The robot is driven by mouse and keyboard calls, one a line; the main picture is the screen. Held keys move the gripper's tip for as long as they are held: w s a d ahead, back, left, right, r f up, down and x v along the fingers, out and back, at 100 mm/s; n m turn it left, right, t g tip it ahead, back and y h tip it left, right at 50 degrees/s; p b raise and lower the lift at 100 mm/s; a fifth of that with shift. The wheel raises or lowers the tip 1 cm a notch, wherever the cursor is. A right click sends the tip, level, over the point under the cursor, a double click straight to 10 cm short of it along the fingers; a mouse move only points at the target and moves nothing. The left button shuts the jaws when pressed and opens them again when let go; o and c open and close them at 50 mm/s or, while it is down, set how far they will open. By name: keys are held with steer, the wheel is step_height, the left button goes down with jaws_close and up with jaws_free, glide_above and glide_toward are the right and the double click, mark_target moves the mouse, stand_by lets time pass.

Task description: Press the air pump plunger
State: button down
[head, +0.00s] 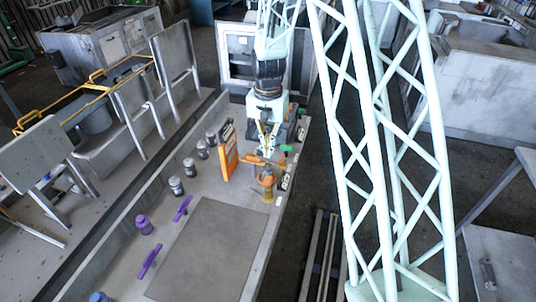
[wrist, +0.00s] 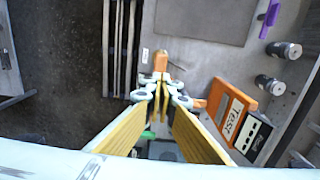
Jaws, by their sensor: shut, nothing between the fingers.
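The air pump looks to be the small orange piece (head: 267,181) on a yellowish base near the right edge of the bench in the head view. A horizontal orange part sits just above and left of it; I cannot tell whether this is the plunger. My gripper (head: 267,150) points down close above these orange parts. In the wrist view, my gripper (wrist: 160,82) has its tips together with nothing held. An orange end (wrist: 160,61) shows just past the tips, and the rest of it is hidden behind them. Contact cannot be told.
An orange panel marked TEST (head: 229,150) stands left of my gripper, and also shows in the wrist view (wrist: 230,111). Several grey canisters (head: 190,167) line the bench. Purple handles (head: 149,262) lie beside a bare grey mat (head: 212,250). The floor drops away right of the bench.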

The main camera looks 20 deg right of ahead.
mark_target(268, 179)
steer(key=shift+f+p, duration=0.9)
steer(key=shift+f, duration=5.7)
steer(key=shift+f, duration=0.2)
steer(key=shift+f+b, duration=1.45)
steer(key=shift+f, duration=0.15)
steer(key=shift+r, duration=0.2)
steer(key=shift+r+p, duration=0.5)
steer(key=shift+r, duration=1.4)
step_height(268, 179, up, 10)
steer(key=b, duration=0.1)
steer(key=shift+r+b, duration=0.3)
steer(key=shift+b, duration=0.85)
